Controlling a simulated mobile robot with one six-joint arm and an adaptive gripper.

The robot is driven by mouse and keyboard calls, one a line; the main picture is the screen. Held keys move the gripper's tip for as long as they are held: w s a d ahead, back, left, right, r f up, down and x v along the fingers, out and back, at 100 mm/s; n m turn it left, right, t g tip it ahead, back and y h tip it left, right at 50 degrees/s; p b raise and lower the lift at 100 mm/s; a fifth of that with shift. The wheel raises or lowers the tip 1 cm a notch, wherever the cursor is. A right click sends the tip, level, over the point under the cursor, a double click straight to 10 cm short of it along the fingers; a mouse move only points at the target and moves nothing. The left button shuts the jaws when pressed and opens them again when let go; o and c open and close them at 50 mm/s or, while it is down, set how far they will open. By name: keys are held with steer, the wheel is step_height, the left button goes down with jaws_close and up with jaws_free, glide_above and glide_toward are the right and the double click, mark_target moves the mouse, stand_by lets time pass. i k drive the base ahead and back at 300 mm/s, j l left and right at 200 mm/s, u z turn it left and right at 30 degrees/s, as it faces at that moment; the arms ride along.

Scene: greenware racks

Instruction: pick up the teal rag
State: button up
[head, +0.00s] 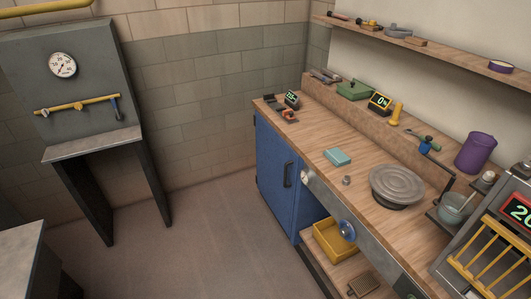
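A small teal folded item (337,157), which looks like the teal rag, lies flat on the wooden workbench top (366,196). It is near the front edge, to the left of a grey round ribbed disc (397,184). Nothing covers it, and bare wood surrounds it. My gripper is not in view.
A small metal piece (346,180) lies between the rag and the disc. A green box (353,91), yellow bottle (396,113) and purple cylinder (474,153) stand behind. A blue cabinet (277,170) and yellow bin (333,243) sit below. The floor (215,240) in front is clear.

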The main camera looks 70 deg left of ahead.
mark_target(337, 157)
steer(key=u, duration=1.8)
steer(key=z, duration=2.35)
steer(key=u, duration=2.35)
steer(key=i+j+z, duration=0.35)
steer(key=i+j, duration=0.15)
steer(key=i, duration=0.25)
steer(key=i+j+z, duration=0.35)
steer(key=i+j, duration=0.35)
steer(key=i+j+z, duration=0.35)
steer(key=i+j, duration=0.25)
steer(key=j, duration=0.3)
